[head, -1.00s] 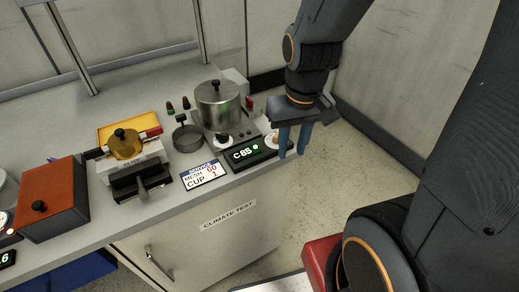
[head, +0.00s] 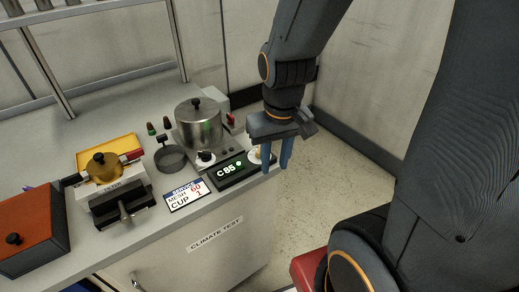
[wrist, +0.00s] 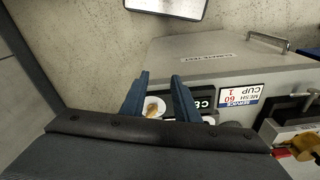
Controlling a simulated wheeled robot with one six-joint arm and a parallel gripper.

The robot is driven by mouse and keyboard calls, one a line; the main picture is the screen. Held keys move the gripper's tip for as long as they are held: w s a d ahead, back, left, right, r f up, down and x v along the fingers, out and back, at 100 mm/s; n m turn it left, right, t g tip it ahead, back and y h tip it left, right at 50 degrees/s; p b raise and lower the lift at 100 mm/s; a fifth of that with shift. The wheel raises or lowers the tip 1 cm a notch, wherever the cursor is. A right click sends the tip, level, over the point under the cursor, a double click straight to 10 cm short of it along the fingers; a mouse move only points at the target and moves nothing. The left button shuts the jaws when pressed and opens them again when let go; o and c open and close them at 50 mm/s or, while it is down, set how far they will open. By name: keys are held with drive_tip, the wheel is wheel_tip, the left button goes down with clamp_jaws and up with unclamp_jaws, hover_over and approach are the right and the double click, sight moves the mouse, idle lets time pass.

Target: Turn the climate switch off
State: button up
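The climate unit has a black display (head: 230,170) reading C85 with a green light, at the front right of the counter labelled CLIMATE TEST. At its right end is a round white plate with a small brass-coloured lever (head: 256,154), partly hidden by my gripper in the head view. I take this for the climate switch. My gripper (head: 276,168) points down by the counter's right edge. Its blue fingers are apart, with nothing held between them (wrist: 160,76). I cannot tell whether a finger touches the switch.
A lidded steel pot (head: 199,123) stands behind the display, with a black knob (head: 205,157) in front. A service card (head: 187,194), a dark round pan (head: 171,158) and a filter device with a brass cup (head: 104,168) are to the left.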

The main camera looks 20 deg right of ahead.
drive_tip(key=w+r+m, duration=0.1)
drive_tip(key=w+m, duration=0.1)
drive_tip(key=w, duration=0.2)
drive_tip(key=w+r+m, duration=0.1)
drive_tip(key=w, duration=0.3)
drive_tip(key=w+m+g, duration=0.1)
drive_tip(key=w+m, duration=0.1)
drive_tip(key=w, duration=0.2)
drive_tip(key=shift+d+r+m, duration=0.2)
drive_tip(key=shift+r+m, duration=0.1)
drive_tip(key=shift+r, duration=0.1)
drive_tip(key=shift+f+p, duration=0.9)
drive_tip(key=shift+f, duration=2.9)
clamp_jaws()
